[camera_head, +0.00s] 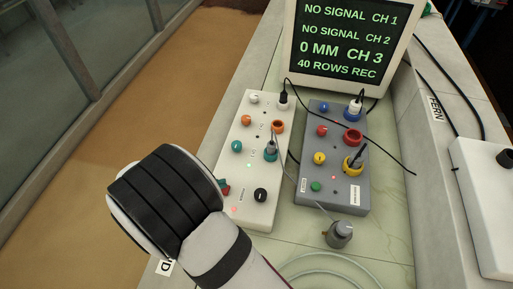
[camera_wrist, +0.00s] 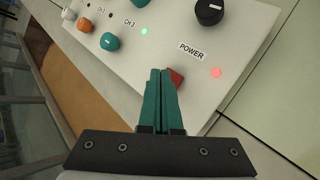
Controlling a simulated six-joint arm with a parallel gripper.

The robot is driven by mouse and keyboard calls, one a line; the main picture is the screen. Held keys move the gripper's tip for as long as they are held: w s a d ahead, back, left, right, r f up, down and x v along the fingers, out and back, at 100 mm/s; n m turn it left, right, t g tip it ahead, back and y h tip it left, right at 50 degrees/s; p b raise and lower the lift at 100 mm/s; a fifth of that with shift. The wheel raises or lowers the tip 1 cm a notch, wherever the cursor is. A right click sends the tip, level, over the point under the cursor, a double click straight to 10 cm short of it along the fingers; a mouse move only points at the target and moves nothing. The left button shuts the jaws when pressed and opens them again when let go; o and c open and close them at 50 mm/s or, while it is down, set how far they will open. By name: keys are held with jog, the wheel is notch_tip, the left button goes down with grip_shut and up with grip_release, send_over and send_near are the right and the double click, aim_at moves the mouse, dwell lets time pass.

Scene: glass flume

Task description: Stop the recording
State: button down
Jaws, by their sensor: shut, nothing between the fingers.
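The screen (camera_head: 346,40) at the back reads "NO SIGNAL CH 1", "NO SIGNAL CH 2", "0 MM CH 3" and "40 ROWS REC". The white box (camera_head: 262,207) stands before it on the left, the grey box (camera_head: 341,196) on the right. A green button (camera_head: 316,186) sits at the grey box's near left; the small label beside it is unreadable. My gripper (camera_wrist: 160,72) is shut and empty, its teal fingertips over the white box. They are right beside the red switch (camera_wrist: 177,77), near the "POWER" label; I cannot tell whether they touch it.
A grey knobbed cylinder (camera_head: 339,234) stands in front of the grey box. A white unit (camera_head: 485,205) is at the right. A glass wall (camera_head: 80,60) runs along the left.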

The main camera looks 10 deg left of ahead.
jog(key=shift+f, duration=0.4)
dwell(0.3)
jog(key=shift+r, duration=0.95)
jog(key=shift+r, duration=0.1)
notch_tip(320, 180, up, 6)
jog(key=shift+f, duration=0.1)
dwell(0.3)
